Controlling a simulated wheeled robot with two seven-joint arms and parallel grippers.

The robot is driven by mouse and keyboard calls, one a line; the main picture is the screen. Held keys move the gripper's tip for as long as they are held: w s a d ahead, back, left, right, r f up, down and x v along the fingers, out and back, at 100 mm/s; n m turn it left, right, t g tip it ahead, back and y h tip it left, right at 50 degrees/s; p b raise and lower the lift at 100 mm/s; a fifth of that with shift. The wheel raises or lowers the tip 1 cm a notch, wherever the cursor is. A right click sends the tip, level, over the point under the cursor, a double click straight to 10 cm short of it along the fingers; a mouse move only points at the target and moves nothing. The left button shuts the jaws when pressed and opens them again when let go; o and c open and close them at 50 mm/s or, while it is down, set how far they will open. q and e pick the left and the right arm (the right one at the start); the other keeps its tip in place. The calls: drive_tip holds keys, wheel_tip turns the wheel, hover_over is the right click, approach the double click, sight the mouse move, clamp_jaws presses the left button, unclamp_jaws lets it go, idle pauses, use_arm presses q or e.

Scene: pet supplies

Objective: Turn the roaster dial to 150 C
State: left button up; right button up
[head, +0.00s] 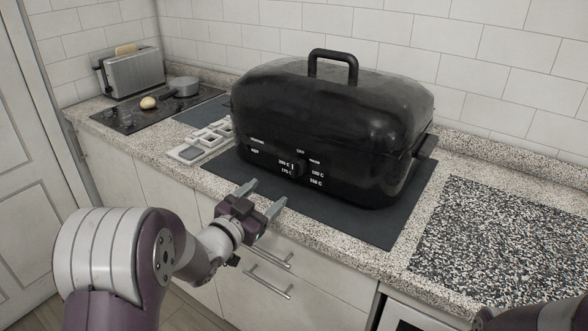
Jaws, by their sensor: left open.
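The black roaster (335,115) stands on a dark mat on the counter, its lid shut and its arched handle on top. Its small black dial (299,169) is low on the front face, with white temperature labels on both sides. The 150 C label (316,183) is at the dial's lower right. A pale mark shows at the dial's upper left, but its exact setting is too small to tell. My left gripper (267,193) is open and empty in front of the roaster, its fingers pointing towards the front face, apart from the dial. My right gripper is not in view.
A light grey compartment tray (203,139) lies left of the roaster. A speckled board (500,240) lies on the right.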

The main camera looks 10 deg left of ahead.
sight(294, 170)
use_arm(q)
drive_tip(key=x, duration=1.1)
drive_tip(key=shift+d, duration=0.3)
drive_tip(key=c, duration=1.1)
